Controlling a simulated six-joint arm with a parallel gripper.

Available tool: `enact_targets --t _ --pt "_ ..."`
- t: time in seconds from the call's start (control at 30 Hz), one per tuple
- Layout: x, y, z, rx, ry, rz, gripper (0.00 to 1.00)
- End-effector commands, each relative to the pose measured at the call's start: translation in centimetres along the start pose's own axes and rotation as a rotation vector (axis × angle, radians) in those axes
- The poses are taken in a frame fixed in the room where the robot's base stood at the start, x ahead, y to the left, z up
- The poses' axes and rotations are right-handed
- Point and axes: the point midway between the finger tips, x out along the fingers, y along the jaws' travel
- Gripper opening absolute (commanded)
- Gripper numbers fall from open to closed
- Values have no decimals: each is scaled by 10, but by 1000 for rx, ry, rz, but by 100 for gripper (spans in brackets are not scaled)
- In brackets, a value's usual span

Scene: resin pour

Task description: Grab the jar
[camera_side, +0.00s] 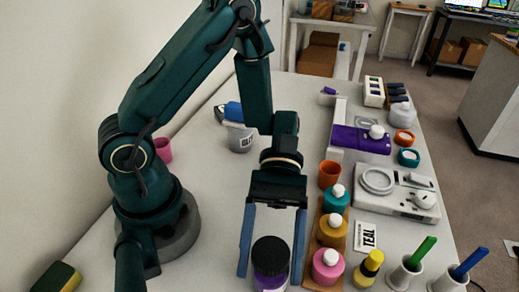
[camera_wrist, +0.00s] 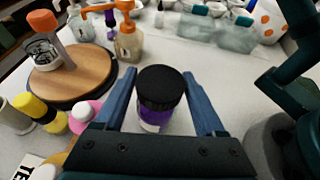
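The jar (camera_side: 270,262) has a black lid and a purple band and stands upright on the white table at the bottom of the side view. In the wrist view the jar (camera_wrist: 160,92) is in the middle, its lid toward me. My gripper (camera_side: 269,277) points down with its two blue fingers spread, one on each side of the jar. In the wrist view, my gripper (camera_wrist: 159,74) shows a gap between each finger and the jar. Neither finger appears to touch it. The jar's lower part is partly hidden.
A yellow bottle (camera_side: 368,268) and a white holder with a green marker (camera_side: 419,253) stand farther right. A round wooden board (camera_wrist: 88,75) lies left in the wrist view.

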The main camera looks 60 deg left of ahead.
Motion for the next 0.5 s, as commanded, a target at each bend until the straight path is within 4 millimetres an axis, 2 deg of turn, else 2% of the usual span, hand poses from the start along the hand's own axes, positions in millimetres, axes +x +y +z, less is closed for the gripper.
enact_targets --t 0.03,0.13,0.17,0.5 --pt "0 0 0 0 0 0 48" --pt "0 0 0 0 0 0 10" --pt "0 0 0 0 0 0 4" --pt "-1 0 2 0 0 0 4"
